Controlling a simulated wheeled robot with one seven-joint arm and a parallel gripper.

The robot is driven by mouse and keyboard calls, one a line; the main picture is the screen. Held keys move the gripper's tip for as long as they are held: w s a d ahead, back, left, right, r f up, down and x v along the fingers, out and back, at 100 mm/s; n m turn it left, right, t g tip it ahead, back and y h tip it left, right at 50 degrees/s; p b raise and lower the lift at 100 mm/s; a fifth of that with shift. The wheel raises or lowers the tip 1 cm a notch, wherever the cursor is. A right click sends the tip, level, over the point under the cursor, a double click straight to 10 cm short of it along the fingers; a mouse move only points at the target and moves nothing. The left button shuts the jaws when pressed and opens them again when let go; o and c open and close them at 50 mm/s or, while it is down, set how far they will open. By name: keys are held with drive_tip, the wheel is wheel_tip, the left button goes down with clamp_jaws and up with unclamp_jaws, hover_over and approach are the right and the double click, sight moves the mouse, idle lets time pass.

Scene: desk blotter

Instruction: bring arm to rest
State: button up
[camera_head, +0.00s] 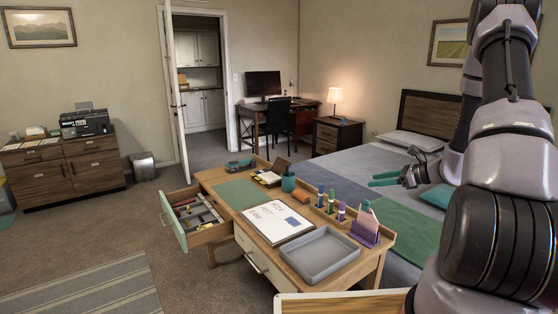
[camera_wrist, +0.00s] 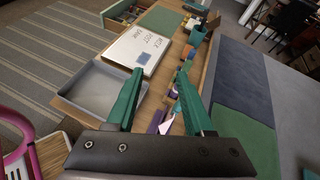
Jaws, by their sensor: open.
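My gripper (camera_head: 385,179) is open and empty, held in the air to the right of the desk, in front of the bed. Its green fingers (camera_wrist: 160,100) stand apart in the wrist view, with nothing between them touching. My arm fills the right side of the head view. The wooden desk (camera_head: 376,264) stands below and to the left of the gripper.
On the desk are a grey tray (camera_head: 318,256), a whiteboard (camera_head: 278,222), a green blotter (camera_head: 240,194), a teal cup (camera_head: 288,184) and a purple holder (camera_head: 366,234). A desk drawer (camera_head: 187,237) stands open at left. The bed (camera_head: 352,160) lies behind.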

drive_tip(key=s+a+r+n+g+h, duration=0.1)
drive_tip(key=s+a+r+n+g, duration=0.3)
drive_tip(key=r, duration=0.5)
drive_tip(key=s+a+r+n+g, duration=0.1)
drive_tip(key=s+a+r+n, duration=0.6)
drive_tip(key=r, duration=0.1)
drive_tip(key=s+r+n+t+h, duration=0.3)
drive_tip(key=s+r+n+h, duration=0.4)
drive_tip(key=s+r, duration=0.5)
drive_tip(key=shift+s+d+r+n+t, duration=0.4)
drive_tip(key=shift+s+n, duration=0.8)
drive_tip(key=shift+s, duration=0.65)
